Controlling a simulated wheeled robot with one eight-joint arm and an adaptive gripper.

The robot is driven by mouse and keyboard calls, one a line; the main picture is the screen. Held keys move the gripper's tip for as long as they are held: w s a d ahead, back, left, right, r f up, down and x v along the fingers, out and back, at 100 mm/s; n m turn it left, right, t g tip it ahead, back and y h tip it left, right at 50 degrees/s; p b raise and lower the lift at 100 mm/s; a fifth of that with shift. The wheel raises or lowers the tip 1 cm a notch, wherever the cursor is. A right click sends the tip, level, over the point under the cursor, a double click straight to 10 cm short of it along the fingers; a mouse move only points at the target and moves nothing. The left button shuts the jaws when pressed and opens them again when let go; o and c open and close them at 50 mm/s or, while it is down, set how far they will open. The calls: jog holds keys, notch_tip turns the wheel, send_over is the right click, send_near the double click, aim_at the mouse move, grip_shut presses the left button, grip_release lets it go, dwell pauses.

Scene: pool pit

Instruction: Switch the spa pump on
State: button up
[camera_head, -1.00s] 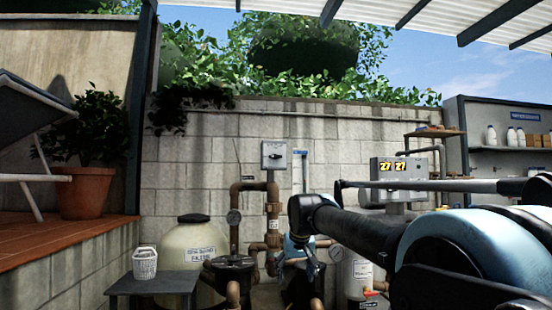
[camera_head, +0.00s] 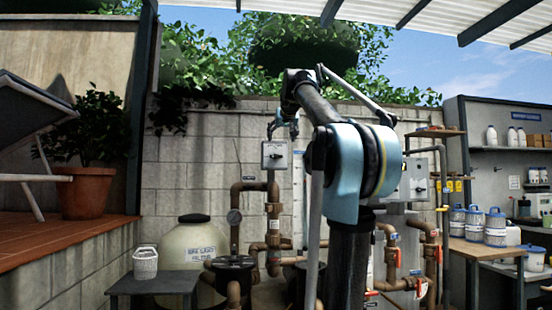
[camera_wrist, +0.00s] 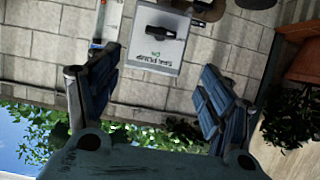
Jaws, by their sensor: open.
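The spa pump switch is a light grey box (camera_head: 274,155) on the block wall, above the brown pipes, with a dark knob. In the wrist view the box (camera_wrist: 157,48) appears upside down with "SPA PUMP" lettering. Its black rotary handle (camera_wrist: 165,33) lies nearly crosswise there, with a small green mark beside it. My gripper (camera_head: 283,124) is at the box's upper edge in the head view. In the wrist view my gripper (camera_wrist: 160,62) is open and empty. Its two fingers stand to either side of the box's lettered face, apart from the handle.
Brown pipes with a gauge (camera_head: 234,217) run below the box. A cream filter tank (camera_head: 193,246) and a small dark table (camera_head: 133,284) with a white basket (camera_head: 145,263) stand lower left. A bench (camera_head: 470,250) with tubs is at right. Foliage hangs over the wall.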

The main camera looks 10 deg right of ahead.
aim_at(276, 155)
jog(key=x, duration=1.6)
jog(key=shift+w+f, duration=0.3)
jog(key=shift+w, duration=0.05)
jog(key=c, duration=1.1)
